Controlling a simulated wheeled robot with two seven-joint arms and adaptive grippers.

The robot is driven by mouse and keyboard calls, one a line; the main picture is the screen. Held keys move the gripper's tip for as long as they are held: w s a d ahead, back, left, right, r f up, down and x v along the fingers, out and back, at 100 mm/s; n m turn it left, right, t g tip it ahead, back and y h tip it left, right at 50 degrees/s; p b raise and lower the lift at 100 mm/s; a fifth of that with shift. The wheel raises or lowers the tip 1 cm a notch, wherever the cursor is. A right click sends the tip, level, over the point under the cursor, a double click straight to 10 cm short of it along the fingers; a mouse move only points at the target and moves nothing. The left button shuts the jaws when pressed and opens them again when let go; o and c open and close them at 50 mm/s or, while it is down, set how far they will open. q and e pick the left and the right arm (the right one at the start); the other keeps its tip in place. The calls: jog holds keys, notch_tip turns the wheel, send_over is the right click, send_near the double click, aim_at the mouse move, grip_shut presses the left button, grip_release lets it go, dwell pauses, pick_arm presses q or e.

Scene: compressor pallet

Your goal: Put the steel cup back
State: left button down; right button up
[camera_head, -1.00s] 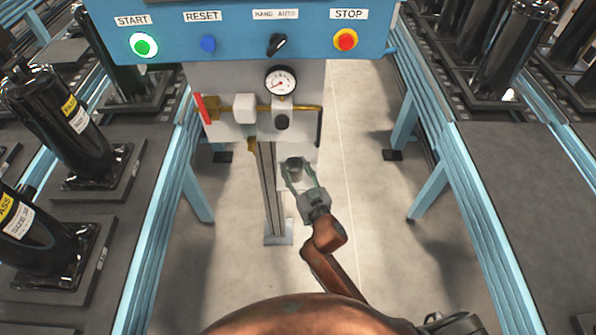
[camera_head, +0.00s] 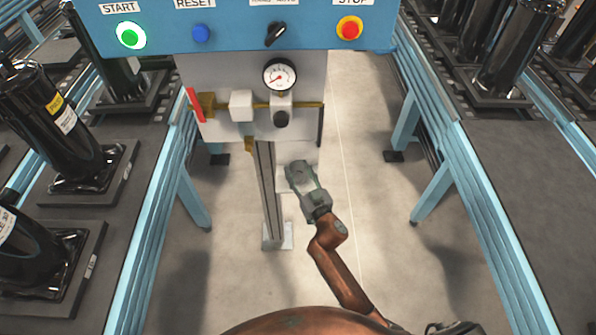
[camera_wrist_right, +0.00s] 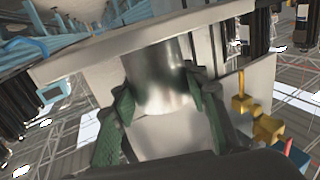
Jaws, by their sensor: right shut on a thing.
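The steel cup (camera_wrist_right: 163,82) is a shiny grey cylinder between the green-padded fingers of my right gripper in the right wrist view. My right gripper (camera_head: 300,175) is shut on the cup beside the grey post, below the gauge panel. In the head view the gripper covers most of the cup; its dark round top (camera_head: 297,168) shows at the fingertips. A small pale shelf (camera_head: 284,183) shows beside and under the gripper. I cannot tell whether the cup touches it. My left gripper is not in view.
The blue control box (camera_head: 240,28) and the panel with a gauge (camera_head: 280,76) and brass pipe stand close above the gripper. The grey post (camera_head: 265,195) is just left. Conveyors with black compressors (camera_head: 55,120) flank both sides. Floor right of the arm is clear.

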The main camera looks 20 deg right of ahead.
jog(key=o, duration=1.3)
jog(key=shift+f, duration=0.1)
jog(key=shift+c, duration=0.2)
jog(key=shift+r, duration=0.3)
jog(key=s+d+p, duration=0.1)
jog(key=s, duration=1.1)
jog(key=shift+d+f+p, duration=0.15)
jog(key=shift+p, duration=0.2)
